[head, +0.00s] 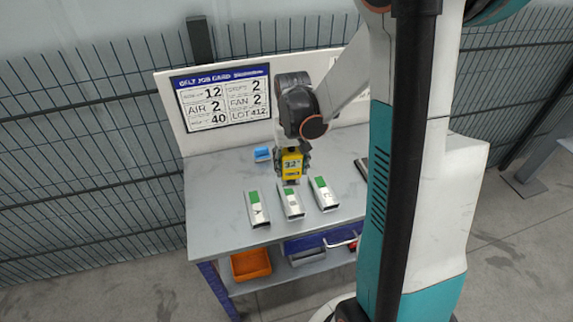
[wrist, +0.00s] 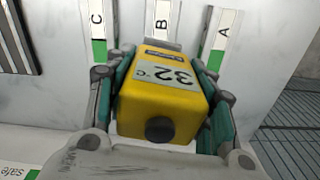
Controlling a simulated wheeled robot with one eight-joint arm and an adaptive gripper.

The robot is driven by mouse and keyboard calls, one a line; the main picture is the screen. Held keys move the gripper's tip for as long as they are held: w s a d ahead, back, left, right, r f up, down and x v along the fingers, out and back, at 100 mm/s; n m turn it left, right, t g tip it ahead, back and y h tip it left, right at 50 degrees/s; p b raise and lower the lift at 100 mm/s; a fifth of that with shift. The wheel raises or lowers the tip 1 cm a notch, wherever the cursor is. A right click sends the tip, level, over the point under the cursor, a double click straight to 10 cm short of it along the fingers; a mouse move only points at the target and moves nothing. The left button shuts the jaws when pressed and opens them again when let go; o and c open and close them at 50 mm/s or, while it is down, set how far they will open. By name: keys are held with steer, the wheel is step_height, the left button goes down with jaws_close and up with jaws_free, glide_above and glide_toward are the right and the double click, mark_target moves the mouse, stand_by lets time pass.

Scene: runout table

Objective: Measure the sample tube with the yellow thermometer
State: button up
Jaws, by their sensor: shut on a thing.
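My gripper (head: 291,172) is shut on the yellow thermometer (wrist: 160,102). The thermometer is a boxy unit with a grey display reading 32 °C and a dark round knob on the end facing the wrist camera. In the head view the thermometer (head: 292,162) is above the far end of the middle tube. Three silver rectangular tubes with green and white labels lie side by side: tube A (head: 257,209), tube B (head: 291,204) and tube C (head: 323,194). In the wrist view the thermometer points toward tube B (wrist: 162,22) and hides part of it. I cannot tell whether they touch.
A job card board (head: 222,97) stands at the back of the grey table (head: 225,190). A small blue object (head: 262,154) lies behind the tubes, and a dark ribbed piece (wrist: 20,42) lies beyond tube C. An orange bin (head: 250,265) is on the lower shelf.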

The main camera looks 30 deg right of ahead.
mark_target(291, 180)
steer(key=shift+f+b, duration=1.95)
steer(key=shift+f, duration=0.95)
steer(key=shift+s+f+b, duration=0.1)
steer(key=shift+f+b, duration=0.4)
steer(key=shift+b, duration=0.05)
steer(key=shift+r, duration=0.15)
steer(key=shift+r+p, duration=2.4)
steer(key=shift+r, duration=1)
